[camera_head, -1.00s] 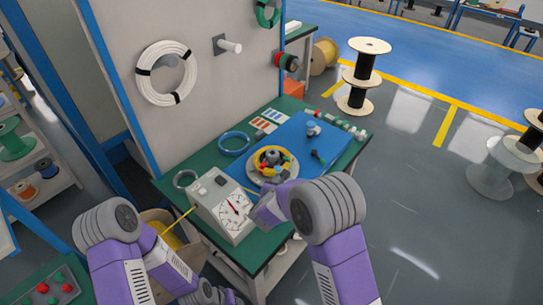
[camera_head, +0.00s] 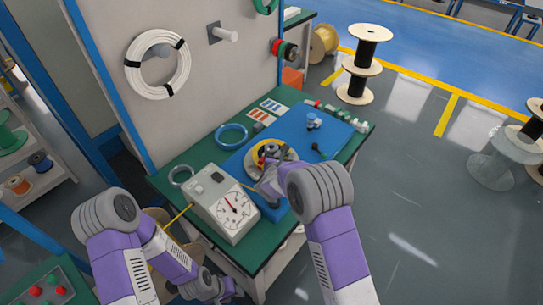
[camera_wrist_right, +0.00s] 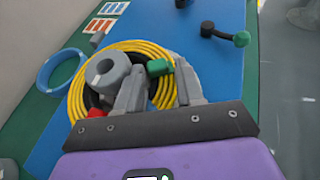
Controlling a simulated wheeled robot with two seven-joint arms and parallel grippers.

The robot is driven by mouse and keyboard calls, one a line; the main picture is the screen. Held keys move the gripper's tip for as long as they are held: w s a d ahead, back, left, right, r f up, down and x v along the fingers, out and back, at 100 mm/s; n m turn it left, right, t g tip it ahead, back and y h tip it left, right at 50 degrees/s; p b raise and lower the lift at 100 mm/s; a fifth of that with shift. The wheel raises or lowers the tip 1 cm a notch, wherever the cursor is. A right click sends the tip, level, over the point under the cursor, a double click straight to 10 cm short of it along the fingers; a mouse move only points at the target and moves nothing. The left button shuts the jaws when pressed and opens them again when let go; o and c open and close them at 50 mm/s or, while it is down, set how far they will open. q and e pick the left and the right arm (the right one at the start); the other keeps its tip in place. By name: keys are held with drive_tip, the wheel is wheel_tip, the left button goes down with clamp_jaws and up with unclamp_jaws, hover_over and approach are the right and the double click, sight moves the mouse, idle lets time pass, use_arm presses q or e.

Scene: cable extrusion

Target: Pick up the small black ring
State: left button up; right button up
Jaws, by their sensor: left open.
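A black curved piece (camera_wrist_right: 95,102) shows inside the yellow cable coil (camera_wrist_right: 75,92) in the right wrist view, below a grey hub with a hole (camera_wrist_right: 108,72). I cannot tell whether it is a separate ring. My left gripper (camera_head: 224,291) is open, low in front of the table.
A grey dial meter (camera_head: 226,208) stands at the table's near left edge. A blue ring (camera_head: 231,137) lies behind it. A blue mat (camera_head: 285,130) carries small fittings (camera_head: 312,121). A grey panel (camera_head: 225,75) with a white cable coil (camera_head: 157,65) rises behind.

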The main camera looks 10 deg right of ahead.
clamp_jaws()
drive_tip(key=shift+r, duration=0.1)
